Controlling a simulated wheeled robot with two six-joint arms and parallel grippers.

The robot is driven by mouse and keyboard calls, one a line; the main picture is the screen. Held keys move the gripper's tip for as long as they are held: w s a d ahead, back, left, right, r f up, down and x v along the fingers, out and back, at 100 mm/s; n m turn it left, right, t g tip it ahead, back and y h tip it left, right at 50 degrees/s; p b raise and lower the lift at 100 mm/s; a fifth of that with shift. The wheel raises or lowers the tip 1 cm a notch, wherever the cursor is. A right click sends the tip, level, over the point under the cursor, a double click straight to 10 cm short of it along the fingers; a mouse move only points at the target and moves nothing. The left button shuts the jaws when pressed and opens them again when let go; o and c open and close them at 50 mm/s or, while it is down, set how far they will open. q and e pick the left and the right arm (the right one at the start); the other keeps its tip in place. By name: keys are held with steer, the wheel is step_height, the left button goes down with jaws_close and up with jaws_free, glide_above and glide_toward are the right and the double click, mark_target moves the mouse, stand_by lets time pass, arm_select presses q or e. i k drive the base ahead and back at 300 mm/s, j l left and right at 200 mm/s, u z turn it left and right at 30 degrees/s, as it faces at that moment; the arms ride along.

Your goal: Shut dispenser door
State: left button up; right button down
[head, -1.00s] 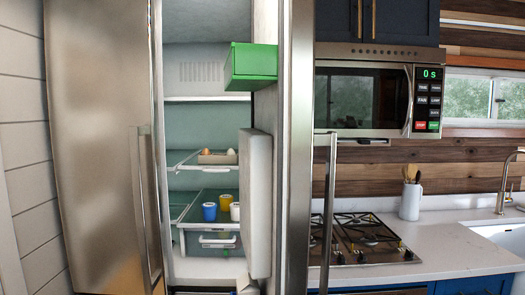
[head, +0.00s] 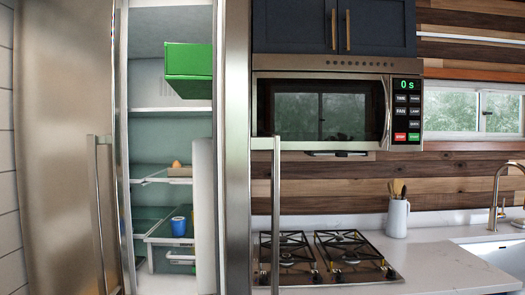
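The fridge stands at the left of the head view. Its left steel door (head: 60,150) is swung open, and its right steel door (head: 236,120) shows nearly edge-on, also open. A white upright panel (head: 205,215) stands out at the inner side of the right door; I cannot tell for sure whether it is the dispenser door. A green box (head: 188,70) sits higher up at the same side. Neither of my grippers is in view.
Inside the fridge are shelves, an egg (head: 176,164) and a blue cup (head: 179,226). To the right are a microwave (head: 320,105), a gas hob (head: 318,252), a utensil crock (head: 397,218) and a sink (head: 495,262). The door handles (head: 276,215) stick out.

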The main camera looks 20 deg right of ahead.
mark_target(219, 72)
steer(key=l, duration=0.4)
steer(key=k+l+u, duration=0.1)
steer(key=l, duration=0.3)
steer(key=k+l, duration=0.15)
steer(key=l, duration=0.65)
steer(key=k+l+u, duration=0.1)
steer(key=l, duration=0.3)
steer(key=i+j, duration=0.2)
steer(key=i, duration=0.2)
steer(key=i+j, duration=0.2)
steer(key=i, duration=0.2)
